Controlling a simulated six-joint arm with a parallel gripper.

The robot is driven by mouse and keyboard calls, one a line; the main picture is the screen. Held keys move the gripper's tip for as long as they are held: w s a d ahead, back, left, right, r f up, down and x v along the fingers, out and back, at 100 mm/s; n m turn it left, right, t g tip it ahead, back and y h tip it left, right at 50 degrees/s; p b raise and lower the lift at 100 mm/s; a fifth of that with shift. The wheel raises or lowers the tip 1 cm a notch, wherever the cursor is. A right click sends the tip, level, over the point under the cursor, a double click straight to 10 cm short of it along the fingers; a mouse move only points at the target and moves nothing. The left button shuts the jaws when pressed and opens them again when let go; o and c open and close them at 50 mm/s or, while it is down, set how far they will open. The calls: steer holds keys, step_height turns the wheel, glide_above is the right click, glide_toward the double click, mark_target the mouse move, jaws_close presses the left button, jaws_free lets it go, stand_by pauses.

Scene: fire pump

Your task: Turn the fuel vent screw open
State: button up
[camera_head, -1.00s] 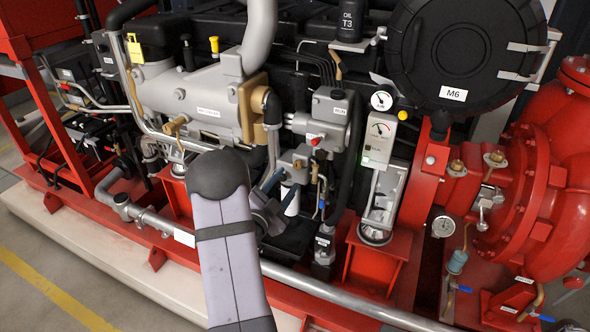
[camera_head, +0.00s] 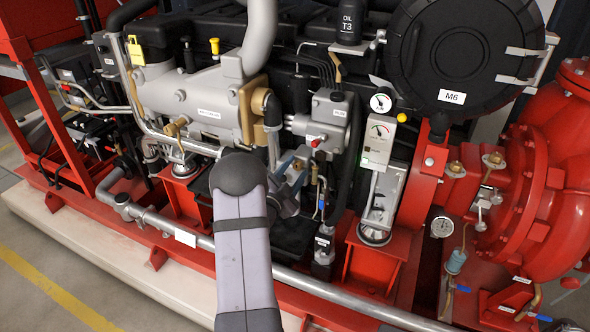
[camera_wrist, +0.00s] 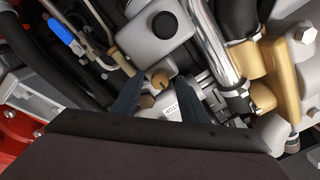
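A small brass slotted screw (camera_wrist: 160,80), which looks like the fuel vent screw, sits below a grey block with a black round cap in the wrist view. My gripper (camera_wrist: 168,80) is open, with one dark finger on either side of the screw. The fingers look apart from it; how far their tips are from it in depth I cannot tell. A brown hex fitting (camera_wrist: 147,101) lies just below the screw, also between the fingers. In the head view my gripper (camera_head: 292,168) is at the engine's side, below the grey pump housing (camera_head: 322,125), and the screw cannot be made out.
A shiny metal pipe (camera_wrist: 215,45) runs close to the right finger, with brass fittings (camera_wrist: 262,95) beyond it. A blue-handled valve (camera_wrist: 62,35) and thin lines are at upper left. In the head view the grey rail pipe (camera_head: 335,290) runs along the front.

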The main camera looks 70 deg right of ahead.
steer(key=shift+d, duration=0.1)
jaws_close()
